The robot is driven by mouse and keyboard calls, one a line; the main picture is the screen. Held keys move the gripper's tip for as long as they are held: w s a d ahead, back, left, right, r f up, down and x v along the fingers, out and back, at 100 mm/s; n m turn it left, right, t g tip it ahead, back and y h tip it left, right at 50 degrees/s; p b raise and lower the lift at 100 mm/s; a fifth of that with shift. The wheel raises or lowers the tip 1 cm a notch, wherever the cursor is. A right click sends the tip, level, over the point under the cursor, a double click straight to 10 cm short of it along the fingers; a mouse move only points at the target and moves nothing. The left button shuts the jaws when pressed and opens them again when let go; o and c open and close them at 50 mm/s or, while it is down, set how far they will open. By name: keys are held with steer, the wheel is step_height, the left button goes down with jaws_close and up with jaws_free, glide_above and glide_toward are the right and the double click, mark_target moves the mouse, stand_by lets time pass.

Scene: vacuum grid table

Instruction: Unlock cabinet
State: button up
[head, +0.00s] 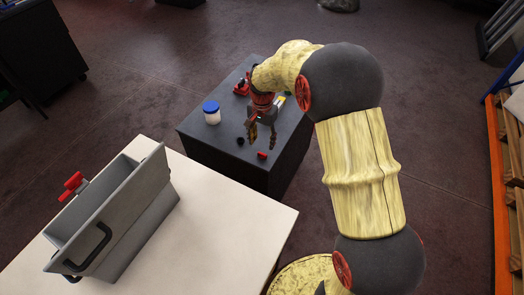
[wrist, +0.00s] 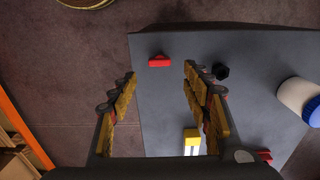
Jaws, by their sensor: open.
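A grey cabinet-like box (head: 150,208) with black handles and an upright front panel stands on the white table at the left in the head view. A red part (head: 70,186) sticks up at its far left side; I cannot tell whether it is a lock. My gripper (head: 261,142) points down over the dark block, its jaws apart and empty. In the wrist view my gripper (wrist: 159,72) has its two yellow-padded fingers spread. A small red piece (wrist: 159,60) lies on the dark surface just beyond the fingertips; it also shows in the head view (head: 262,155).
The dark block (head: 205,137) also bears a white jar with a blue lid (head: 211,114), a small black piece (head: 240,141), a red item (head: 241,88) and a yellow-and-white item (wrist: 191,142). The white table (head: 235,225) is clear at its right side.

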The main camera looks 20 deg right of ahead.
mark_target(262, 154)
step_height(262, 154, down, 7)
steer(key=shift+f+b, duration=0.1)
steer(key=shift+b, duration=1.15)
steer(key=shift+c, duration=0.9)
steer(key=c, duration=0.9)
steer(key=shift+s, duration=0.1)
steer(key=shift+c, duration=0.2)
